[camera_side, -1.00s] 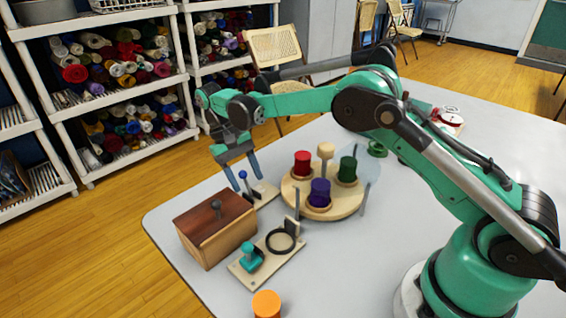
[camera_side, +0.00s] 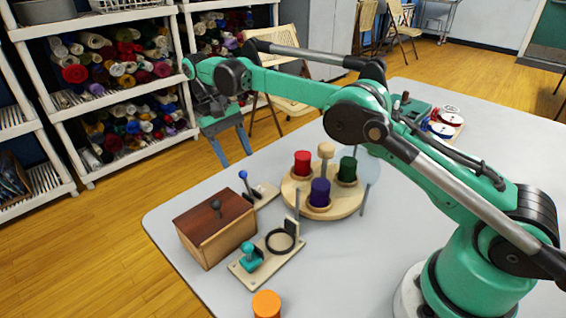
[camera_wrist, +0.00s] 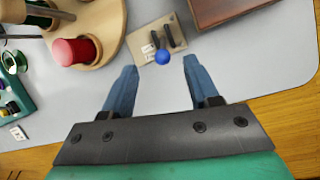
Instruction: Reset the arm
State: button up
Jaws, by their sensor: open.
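My gripper (camera_side: 231,148) is open and empty, raised in the air above the far edge of the grey table in the side view. In the wrist view its two blue fingers (camera_wrist: 157,85) are spread apart with nothing between them. A small switch board with a blue-knobbed lever (camera_side: 243,175) stands on the table below and in front of it. The blue knob (camera_wrist: 163,58) shows beyond the fingertips in the wrist view, apart from them.
A wooden box (camera_side: 215,235), a board with a black ring and teal handle (camera_side: 250,257), and a round wooden carousel (camera_side: 345,207) with red, purple and green pieces stand nearby. An orange cylinder (camera_side: 266,304) is at the front. Shelves (camera_side: 120,80) stand behind.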

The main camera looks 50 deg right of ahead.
jog(key=r, duration=0.1)
jog(key=r+t, duration=0.1)
jog(key=r, duration=0.1)
jog(key=s+r+t, duration=0.1)
jog(key=r, duration=0.1)
jog(key=shift+d+n, duration=0.3)
jog(key=shift+d, duration=0.1)
jog(key=s+t, duration=0.3)
jog(key=s, duration=0.2)
jog(key=s+d+n+t, duration=0.1)
jog(key=s+t, duration=0.2)
jog(key=s, duration=0.2)
jog(key=s+d+n+t, duration=0.1)
jog(key=s+t, duration=0.2)
jog(key=s, duration=0.2)
jog(key=shift+s+r+y, duration=0.1)
jog(key=shift+y, duration=0.3)
jog(key=shift+s+f+t, duration=0.15)
jog(key=shift+f+t, duration=0.05)
jog(key=shift+t, duration=0.2)
